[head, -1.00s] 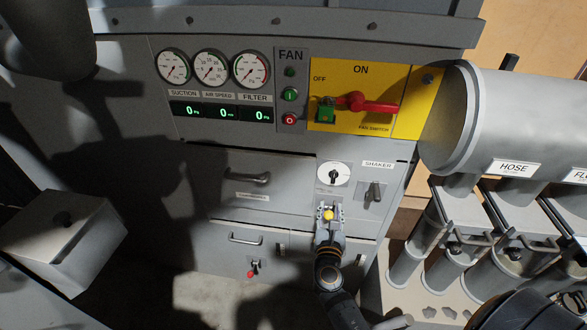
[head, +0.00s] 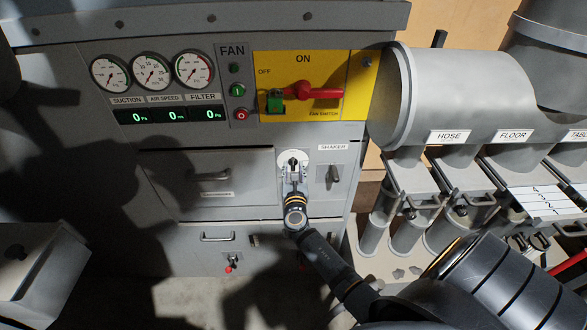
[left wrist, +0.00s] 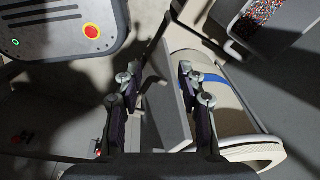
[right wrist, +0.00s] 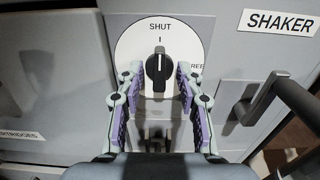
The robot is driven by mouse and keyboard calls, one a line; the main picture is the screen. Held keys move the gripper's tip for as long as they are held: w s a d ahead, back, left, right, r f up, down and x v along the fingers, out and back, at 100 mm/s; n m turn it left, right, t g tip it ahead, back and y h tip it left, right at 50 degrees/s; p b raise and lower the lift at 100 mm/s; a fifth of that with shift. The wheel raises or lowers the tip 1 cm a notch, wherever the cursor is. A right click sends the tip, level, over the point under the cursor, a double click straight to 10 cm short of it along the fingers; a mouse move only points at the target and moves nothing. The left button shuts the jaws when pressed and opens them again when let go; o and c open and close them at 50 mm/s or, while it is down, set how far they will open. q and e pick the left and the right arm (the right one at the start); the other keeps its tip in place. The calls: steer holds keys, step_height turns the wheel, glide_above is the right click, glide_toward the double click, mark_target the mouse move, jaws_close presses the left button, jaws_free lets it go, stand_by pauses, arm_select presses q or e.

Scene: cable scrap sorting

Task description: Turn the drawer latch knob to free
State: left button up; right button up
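The latch knob (right wrist: 158,70) is a black pointer knob on a round white dial (right wrist: 133,48). In the right wrist view its white mark points up at the word SHUT. A second label at the dial's right is partly hidden by a finger. The dial also shows in the head view (head: 293,158). My right gripper (right wrist: 158,74) is open, with one finger on each side of the knob and gaps between. It also shows in the head view (head: 292,176), in front of the dial's lower part. My left gripper (left wrist: 157,72) is open and empty, away from the panel.
The drawer (head: 205,170) with its handle is left of the dial. The SHAKER lever (head: 333,176) sits close on the right. The fan switch (head: 305,92) is above. Grey pipes (head: 455,95) stand at the right. A red-buttoned box (left wrist: 60,25) shows in the left wrist view.

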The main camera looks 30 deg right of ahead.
jaws_close()
arm_select(q)
steer(key=shift+s+d, duration=0.1)
steer(key=shift+s, duration=0.3)
